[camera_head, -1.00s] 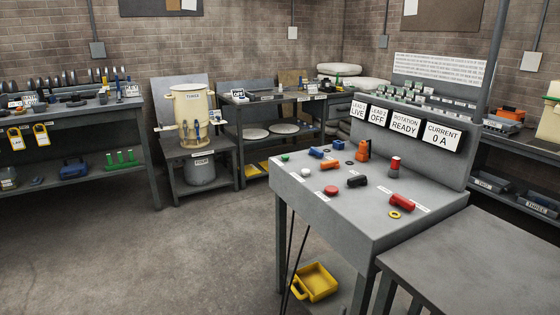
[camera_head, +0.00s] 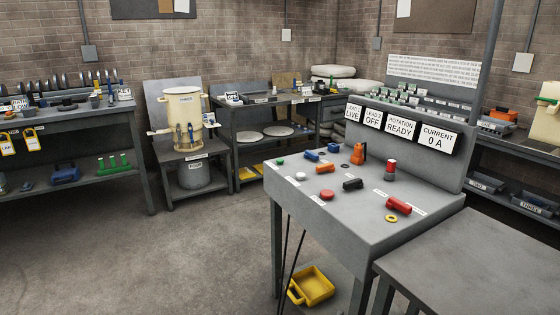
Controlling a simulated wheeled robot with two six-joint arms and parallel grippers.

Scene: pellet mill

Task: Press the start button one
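The grey control desk (camera_head: 285,205) stands right of centre. On its left part are a green button (camera_head: 280,161), a white button (camera_head: 300,176) and a red button (camera_head: 327,194). The small labels beside them are too small to read, so I cannot tell which is start button one. Signs on the raised back panel read "LEAD 1 LIVE" (camera_head: 353,112), "LEAD 2 OFF" (camera_head: 373,119), "ROTATION READY" (camera_head: 400,127) and "CURRENT 0 A" (camera_head: 437,137). Neither of my grippers is in view.
The desk top also carries blue, orange, black and red handles (camera_head: 398,205) and a yellow ring (camera_head: 391,218). A grey table (camera_head: 470,265) adjoins at the front right. A yellow bin (camera_head: 313,286) sits beneath the desk. The floor (camera_head: 190,255) to the left is clear.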

